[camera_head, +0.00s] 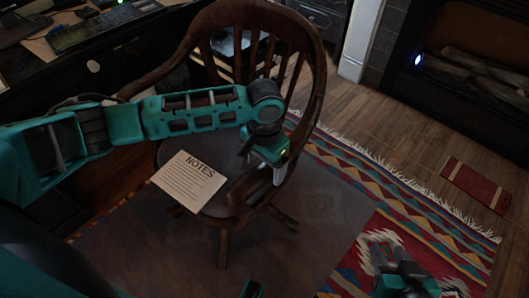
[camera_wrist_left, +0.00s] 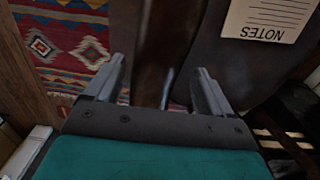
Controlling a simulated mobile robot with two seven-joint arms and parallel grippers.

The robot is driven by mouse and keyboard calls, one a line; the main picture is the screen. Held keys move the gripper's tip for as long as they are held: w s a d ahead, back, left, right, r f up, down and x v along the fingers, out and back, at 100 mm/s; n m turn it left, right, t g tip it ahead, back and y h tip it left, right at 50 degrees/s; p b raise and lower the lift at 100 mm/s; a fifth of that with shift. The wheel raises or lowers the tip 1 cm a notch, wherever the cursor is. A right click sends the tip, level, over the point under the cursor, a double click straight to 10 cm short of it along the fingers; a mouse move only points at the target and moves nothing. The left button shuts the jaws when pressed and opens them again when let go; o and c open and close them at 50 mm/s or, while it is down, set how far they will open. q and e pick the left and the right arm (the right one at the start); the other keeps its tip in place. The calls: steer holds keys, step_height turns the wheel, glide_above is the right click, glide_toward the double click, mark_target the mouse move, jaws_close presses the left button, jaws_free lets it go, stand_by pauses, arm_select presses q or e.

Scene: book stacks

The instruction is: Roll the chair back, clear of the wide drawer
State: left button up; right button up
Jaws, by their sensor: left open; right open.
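The dark wooden chair (camera_head: 316,75), with a curved spindle back, stands on the rug at the desk. A sheet headed NOTES (camera_head: 187,182) lies on its seat and shows in the left wrist view (camera_wrist_left: 268,18). My left gripper (camera_head: 277,172) is over the near right side of the chair, at the armrest (camera_head: 240,190). In the left wrist view its open fingers (camera_wrist_left: 160,78) stand either side of a dark wooden chair part (camera_wrist_left: 155,40); contact cannot be told. My right gripper (camera_head: 392,258) is open, low at the right over the rug. I cannot make out the wide drawer.
A desk (camera_head: 30,75) with a keyboard (camera_head: 95,30) is at the upper left. A fireplace (camera_head: 470,75) is at the upper right.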

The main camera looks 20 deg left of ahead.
arm_select(q)
steer(key=shift+f+b, duration=0.4)
steer(key=shift+f, duration=1.4)
jaws_close()
